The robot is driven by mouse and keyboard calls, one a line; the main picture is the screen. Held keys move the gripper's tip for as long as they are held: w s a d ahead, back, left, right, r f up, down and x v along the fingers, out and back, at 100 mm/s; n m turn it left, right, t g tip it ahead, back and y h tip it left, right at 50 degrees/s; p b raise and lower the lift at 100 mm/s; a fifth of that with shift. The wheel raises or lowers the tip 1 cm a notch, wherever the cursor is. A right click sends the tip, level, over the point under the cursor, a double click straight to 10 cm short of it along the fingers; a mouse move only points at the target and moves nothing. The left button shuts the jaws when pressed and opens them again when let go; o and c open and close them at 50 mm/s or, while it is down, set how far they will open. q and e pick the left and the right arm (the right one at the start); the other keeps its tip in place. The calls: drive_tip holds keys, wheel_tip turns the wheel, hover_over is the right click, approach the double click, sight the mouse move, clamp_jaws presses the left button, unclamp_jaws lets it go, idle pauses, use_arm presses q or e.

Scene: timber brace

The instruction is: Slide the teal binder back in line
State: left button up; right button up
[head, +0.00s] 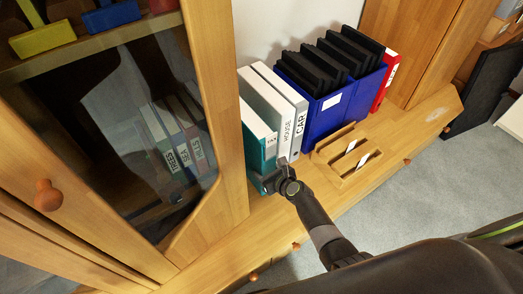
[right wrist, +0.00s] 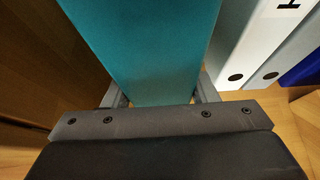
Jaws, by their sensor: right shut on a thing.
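The teal binder (head: 261,152) stands upright at the left end of the row on the wooden shelf, beside the tall cabinet. Its spine stands out a little in front of the white binder to its right. My right gripper (head: 273,180) is at the low part of this spine. In the right wrist view the teal binder (right wrist: 150,45) fills the gap between the fingers of the right gripper (right wrist: 161,92), one finger on each side. The gripper is shut on it. My left gripper is in no view.
White and grey binders (head: 285,105) stand right of the teal one, then blue boxes (head: 333,108) with black folders and a red binder (head: 384,82). A wooden tray (head: 345,158) sits in front. The glass-door cabinet (head: 215,90) is close on the left.

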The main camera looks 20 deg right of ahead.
sight(269, 168)
drive_tip(key=shift+w+a+b, duration=0.2)
drive_tip(key=shift+w+a, duration=0.15)
drive_tip(key=shift+w, duration=0.6)
drive_tip(key=shift+w+a+b, duration=0.2)
drive_tip(key=shift+w+a, duration=0.1)
drive_tip(key=shift+w, duration=0.6)
drive_tip(key=shift+w+a+b, duration=0.2)
drive_tip(key=shift+w+a, duration=0.15)
drive_tip(key=shift+w, duration=0.6)
drive_tip(key=o, duration=1.1)
drive_tip(key=shift+p+v, duration=3.05)
drive_tip(key=shift+v, duration=1)
